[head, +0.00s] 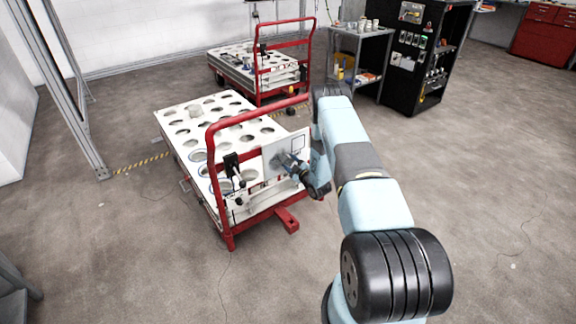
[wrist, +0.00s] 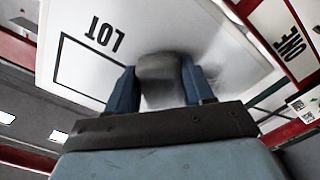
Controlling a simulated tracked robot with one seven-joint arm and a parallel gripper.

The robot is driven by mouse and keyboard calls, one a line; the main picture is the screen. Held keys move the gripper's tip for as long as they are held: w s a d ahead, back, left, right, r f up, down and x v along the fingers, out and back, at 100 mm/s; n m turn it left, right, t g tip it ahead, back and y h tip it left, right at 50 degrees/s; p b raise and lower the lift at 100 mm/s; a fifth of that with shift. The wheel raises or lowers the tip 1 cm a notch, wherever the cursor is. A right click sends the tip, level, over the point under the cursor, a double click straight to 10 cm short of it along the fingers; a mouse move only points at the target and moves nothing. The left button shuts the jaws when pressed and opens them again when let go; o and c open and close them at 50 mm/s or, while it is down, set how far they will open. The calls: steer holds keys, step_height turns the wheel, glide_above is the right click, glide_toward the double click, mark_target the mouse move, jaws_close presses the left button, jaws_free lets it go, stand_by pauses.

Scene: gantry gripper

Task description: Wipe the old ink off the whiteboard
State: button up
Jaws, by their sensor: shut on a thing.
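The whiteboard (head: 271,150) is a small white panel on the handle end of the near red cart. In the wrist view the whiteboard (wrist: 75,30) fills the upper middle, with "LOT" and an outlined box printed on it, upside down. My gripper (wrist: 160,82) is shut on a grey block-shaped eraser (wrist: 160,70), which is at the board's face; contact is not clear. A grey ink smear (wrist: 228,60) shows on the board to the right of the eraser. In the head view my gripper (head: 292,166) is in front of the board and hides part of it.
The near cart's red frame (head: 212,165) surrounds the board, and its white deck (head: 185,118) has round holes. A second red cart (head: 262,70), a grey shelf (head: 370,48) and a black cabinet (head: 425,45) stand behind.

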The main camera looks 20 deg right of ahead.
mark_target(275, 158)
steer(key=shift+r, duration=0.8)
steer(key=shift+s+a, duration=0.35)
steer(key=shift+a, duration=0.6)
steer(key=shift+s+a, duration=0.3)
steer(key=shift+a, duration=0.7)
steer(key=shift+s+a, duration=0.35)
steer(key=shift+a, duration=0.6)
steer(key=shift+s+a, duration=0.2)
steer(key=shift+a, duration=0.55)
steer(key=shift+s+a, duration=0.15)
steer(key=shift+a, duration=0.55)
steer(key=shift+r, duration=0.85)
steer(key=shift+w+d+f, duration=0.1)
steer(key=shift+w+d, duration=0.05)
steer(key=shift+d, duration=0.6)
steer(key=shift+w+d, duration=0.15)
steer(key=shift+d, duration=0.6)
steer(key=shift+w+d, duration=0.35)
steer(key=shift+d, duration=0.6)
steer(key=shift+w+d, duration=0.35)
steer(key=shift+d, duration=0.55)
steer(key=shift+w+d, duration=0.35)
steer(key=shift+d, duration=0.6)
steer(key=shift+s, duration=0.1)
steer(key=shift+v, duration=2.95)
